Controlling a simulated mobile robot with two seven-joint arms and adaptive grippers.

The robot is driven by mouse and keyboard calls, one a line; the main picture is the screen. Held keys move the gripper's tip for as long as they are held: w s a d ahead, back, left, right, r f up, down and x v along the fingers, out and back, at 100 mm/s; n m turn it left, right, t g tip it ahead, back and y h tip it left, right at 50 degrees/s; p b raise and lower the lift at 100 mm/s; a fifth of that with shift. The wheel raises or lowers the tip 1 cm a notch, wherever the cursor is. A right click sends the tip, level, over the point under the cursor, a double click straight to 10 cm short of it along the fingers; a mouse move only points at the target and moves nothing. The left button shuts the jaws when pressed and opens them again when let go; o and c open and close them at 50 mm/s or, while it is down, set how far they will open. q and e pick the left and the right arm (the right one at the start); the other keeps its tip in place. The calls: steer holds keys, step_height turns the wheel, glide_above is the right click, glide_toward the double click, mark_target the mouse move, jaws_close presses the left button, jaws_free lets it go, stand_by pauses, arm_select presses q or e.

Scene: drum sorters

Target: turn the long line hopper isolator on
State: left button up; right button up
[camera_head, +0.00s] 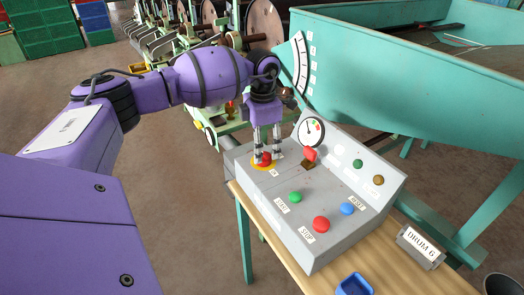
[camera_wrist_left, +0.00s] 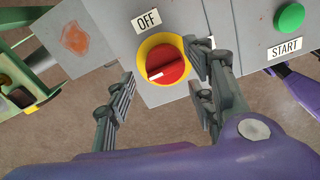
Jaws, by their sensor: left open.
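The isolator is a red rotary knob (camera_head: 265,158) on a yellow ring, at the far left corner of the grey control box (camera_head: 318,262). In the left wrist view the knob (camera_wrist_left: 166,66) has a white mark on its lower left part. An OFF label (camera_wrist_left: 147,20) sits above it there; no ON label is readable. My left gripper (camera_head: 267,152) points down over the knob, fingers apart. In the left wrist view its fingers (camera_wrist_left: 160,82) stand on either side of the knob; whether they touch it is unclear.
The box also carries a green START button (camera_head: 295,197), red STOP button (camera_head: 320,224), blue RESET button (camera_head: 347,208), red switch (camera_head: 309,155) and gauge (camera_head: 311,131). It stands on a wooden table (camera_head: 318,285). A teal trough (camera_head: 420,80) rises behind.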

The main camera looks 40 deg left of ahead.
arm_select(q)
step_height(320, 180, up, 10)
steer(key=shift+f, duration=0.15)
steer(key=shift+s+a+f, duration=0.1)
stand_by(0.6)
